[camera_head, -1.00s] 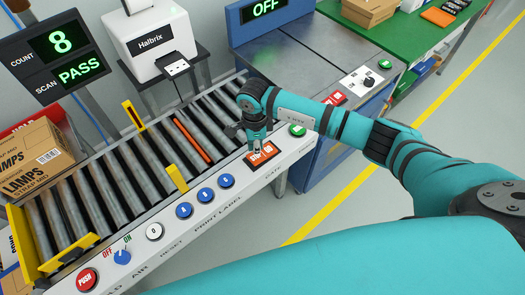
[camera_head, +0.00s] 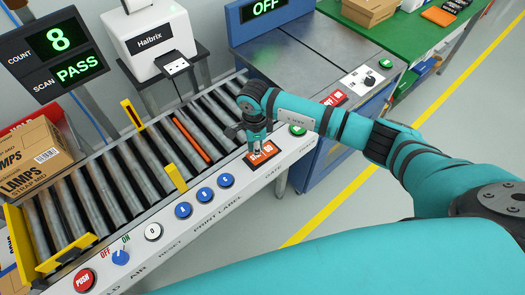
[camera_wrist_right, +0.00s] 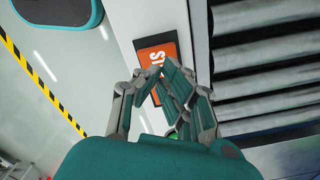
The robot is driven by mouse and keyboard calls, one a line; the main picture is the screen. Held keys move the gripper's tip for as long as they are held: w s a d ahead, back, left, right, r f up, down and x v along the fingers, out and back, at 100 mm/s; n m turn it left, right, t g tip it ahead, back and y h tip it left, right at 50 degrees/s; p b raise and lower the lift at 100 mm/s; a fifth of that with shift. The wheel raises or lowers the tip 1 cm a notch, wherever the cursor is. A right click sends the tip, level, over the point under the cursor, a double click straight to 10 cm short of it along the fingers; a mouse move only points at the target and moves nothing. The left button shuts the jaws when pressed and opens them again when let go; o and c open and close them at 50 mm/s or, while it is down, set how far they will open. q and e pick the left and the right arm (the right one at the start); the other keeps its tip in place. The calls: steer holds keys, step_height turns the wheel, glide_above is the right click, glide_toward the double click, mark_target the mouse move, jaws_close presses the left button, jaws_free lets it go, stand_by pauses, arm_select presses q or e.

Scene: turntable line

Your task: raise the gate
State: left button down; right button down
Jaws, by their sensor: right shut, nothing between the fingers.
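An orange plate (camera_head: 266,157) with white lettering is set in the white front rail, above the printed word GATE. It also shows in the wrist view (camera_wrist_right: 157,53), partly hidden by my fingers. My right gripper (camera_head: 258,146) points down at the plate with its fingers shut and empty. In the wrist view its fingertips (camera_wrist_right: 161,72) overlap the plate's lower part; I cannot tell whether they touch it. An orange-red bar (camera_head: 192,140) lies low between the conveyor rollers, level with them as far as I can see. My left gripper is not in view.
Blue buttons (camera_head: 205,195), a white button (camera_head: 153,232), a blue knob (camera_head: 121,257) and a red PUSH button (camera_head: 84,280) line the rail. A green button (camera_head: 297,130) sits right of the plate. Yellow brackets (camera_head: 176,177) stand beside the rollers. The visible rollers are empty.

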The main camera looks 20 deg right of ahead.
steer(key=shift+f+b, duration=1.35)
steer(key=shift+f, duration=0.1)
stand_by(0.5)
steer(key=shift+r+p, duration=2.25)
steer(key=shift+r, duration=1.35)
